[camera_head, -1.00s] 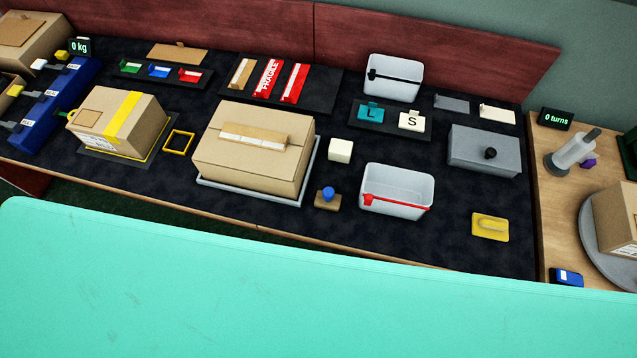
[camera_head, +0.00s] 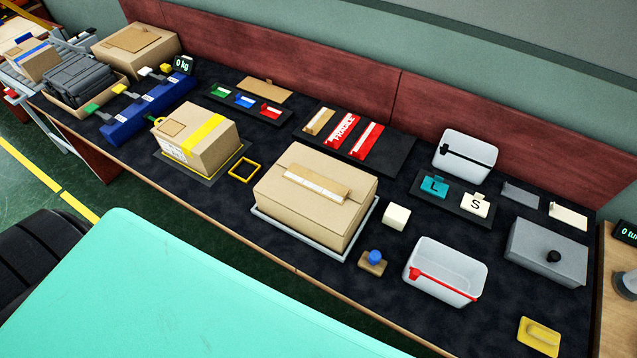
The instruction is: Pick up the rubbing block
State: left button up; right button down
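A small wooden block with a blue knob (camera_head: 373,261) stands nearer the middle of the front edge, left of the white bin with the red strip. A plain cream cube (camera_head: 396,217) sits just behind it. None of these is touched by anything of mine. Neither of my grippers is in view.
A large carton (camera_head: 310,205) stands on a pale tray in the middle. The white bin with a red strip (camera_head: 447,270) stands left of and behind the yellow block. A grey box with a black knob (camera_head: 546,252) is behind it. A turquoise surface (camera_head: 150,300) fills the lower left.

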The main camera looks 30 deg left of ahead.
aim_at(372, 261)
jog(key=k+l, duration=0.15)
jog(key=l, duration=0.2)
jog(key=k+l, duration=0.15)
jog(key=l, duration=0.15)
jog(key=k+l, duration=0.15)
jog(key=l, duration=0.2)
jog(key=k+l, duration=0.1)
jog(key=l, duration=0.25)
